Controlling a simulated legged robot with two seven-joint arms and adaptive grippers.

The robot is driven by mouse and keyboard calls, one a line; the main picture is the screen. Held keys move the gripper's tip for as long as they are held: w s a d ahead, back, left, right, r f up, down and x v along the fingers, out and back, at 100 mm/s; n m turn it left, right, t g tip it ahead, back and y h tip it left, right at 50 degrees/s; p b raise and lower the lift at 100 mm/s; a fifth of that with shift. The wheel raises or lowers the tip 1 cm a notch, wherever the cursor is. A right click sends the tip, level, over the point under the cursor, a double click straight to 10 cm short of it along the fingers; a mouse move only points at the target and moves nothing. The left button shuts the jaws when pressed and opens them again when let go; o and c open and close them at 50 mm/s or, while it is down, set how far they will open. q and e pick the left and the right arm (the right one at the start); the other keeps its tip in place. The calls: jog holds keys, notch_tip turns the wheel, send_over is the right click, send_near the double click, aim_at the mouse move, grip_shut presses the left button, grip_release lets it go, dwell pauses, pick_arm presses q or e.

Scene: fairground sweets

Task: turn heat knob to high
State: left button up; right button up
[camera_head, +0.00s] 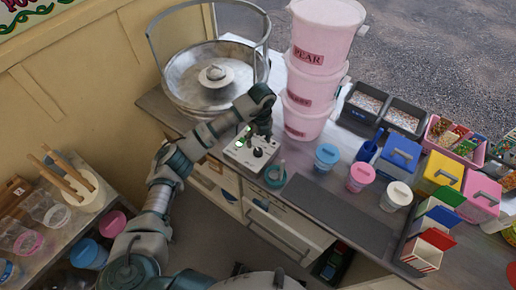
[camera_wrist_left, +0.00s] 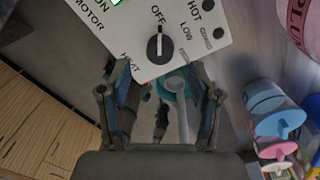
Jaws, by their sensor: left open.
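The heat knob (camera_wrist_left: 160,48) is a round black dial on the white control panel (camera_head: 243,158), below the cotton candy machine's bowl (camera_head: 190,88). In the left wrist view its white mark points up at OFF. My right gripper is not in view.
A teal cup (camera_head: 275,175) with a grey handle stands close to the panel, seen between the fingers in the wrist view. Stacked pink tubs (camera_head: 306,90) stand just right of the gripper. Lidded cups and coloured boxes fill the counter's right; a dark mat (camera_head: 335,215) lies clear.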

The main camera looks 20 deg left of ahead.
aim_at(258, 150)
pick_arm(q)
notch_tip(258, 150, down, 6)
jog(key=shift+s+r, duration=0.1)
jog(key=shift+r, duration=0.1)
jog(key=c, duration=1.1)
jog(key=shift+c, duration=0.2)
